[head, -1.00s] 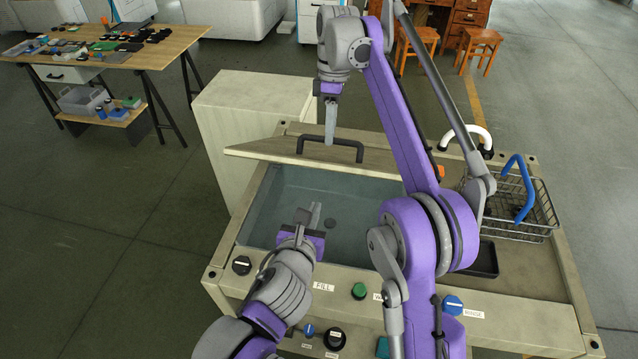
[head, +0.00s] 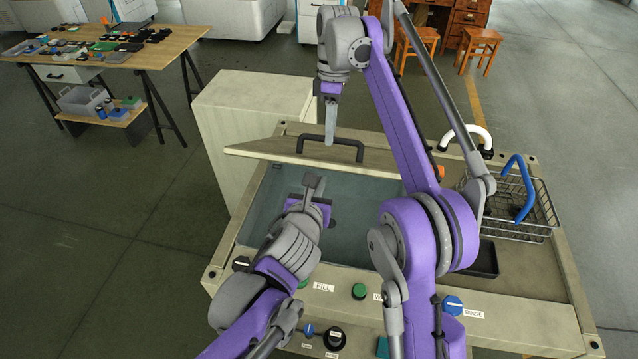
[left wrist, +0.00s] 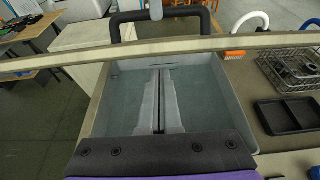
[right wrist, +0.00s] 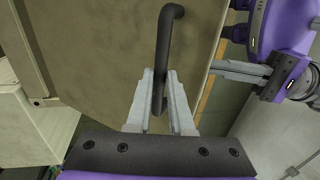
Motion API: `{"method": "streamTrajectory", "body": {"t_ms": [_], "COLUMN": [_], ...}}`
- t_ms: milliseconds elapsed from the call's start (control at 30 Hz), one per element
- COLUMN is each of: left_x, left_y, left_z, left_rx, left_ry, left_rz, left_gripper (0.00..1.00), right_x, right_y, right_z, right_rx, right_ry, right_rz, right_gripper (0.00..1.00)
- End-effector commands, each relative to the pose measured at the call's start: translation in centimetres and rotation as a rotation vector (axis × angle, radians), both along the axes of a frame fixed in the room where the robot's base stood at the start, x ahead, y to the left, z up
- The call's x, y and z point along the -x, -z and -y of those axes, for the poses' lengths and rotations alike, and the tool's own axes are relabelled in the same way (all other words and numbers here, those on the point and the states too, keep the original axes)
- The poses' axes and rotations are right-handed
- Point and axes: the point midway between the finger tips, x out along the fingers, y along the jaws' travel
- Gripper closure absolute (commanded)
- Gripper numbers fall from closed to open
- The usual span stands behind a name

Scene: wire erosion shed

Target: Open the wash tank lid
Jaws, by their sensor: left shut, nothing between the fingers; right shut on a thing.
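The wash tank lid (head: 275,150) is partly raised and tilted, with the open tank (head: 262,215) below and in front of it. Its black handle (head: 345,143) is on the lid's upper face. My right gripper (head: 329,138) is shut on the handle; the right wrist view shows the handle (right wrist: 163,60) between the fingers (right wrist: 161,100). My left gripper (head: 314,186) is shut and empty above the tank opening, below and in front of the lid's front edge. In the left wrist view its fingers (left wrist: 159,100) are together, with the lid edge (left wrist: 210,45) crossing beyond them.
A wire basket (head: 512,205) with a blue handle and a black tray (head: 484,260) are to the right of the tank. Knobs and buttons (head: 358,291) line the front panel. A pale cabinet (head: 250,110) stands behind left.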

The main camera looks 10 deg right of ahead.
Motion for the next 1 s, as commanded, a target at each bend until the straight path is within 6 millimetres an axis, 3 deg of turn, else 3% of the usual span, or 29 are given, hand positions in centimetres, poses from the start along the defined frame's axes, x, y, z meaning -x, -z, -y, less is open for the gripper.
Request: {"method": "streamTrajectory", "body": {"t_ms": [33,267,500,533,700,1000], "left_x": [-0.1,-1.3,-1.4,-1.4,-1.4,-1.4], "left_y": [0.0,-2.1,-2.3,-2.3,-2.3,-2.3], "left_z": [0.0,0.4,0.5,0.5,0.5,0.5], "left_rx": [0.001,0.001,0.000,0.000,0.000,0.000], "left_ry": [0.000,0.000,0.001,0.001,0.001,0.001], "left_rz": [-0.001,-0.001,0.000,0.000,0.000,0.000], "left_gripper": [1.00,1.00,1.00,1.00,1.00,1.00], "right_x": [-0.7,-0.7,-0.7,-0.7,-0.6,-0.4], "right_y": [0.6,0.6,0.6,0.6,0.5,0.2], "right_z": [0.5,0.5,0.4,0.3,0.2,0.1], "right_rx": [0.007,0.008,0.007,0.007,0.006,0.004], "right_ry": [0.006,0.006,0.005,0.004,0.003,0.001], "right_rz": [0.019,0.018,0.019,0.019,0.017,0.015], "right_gripper": [1.00,1.00,1.00,0.79,0.51,0.51]}}
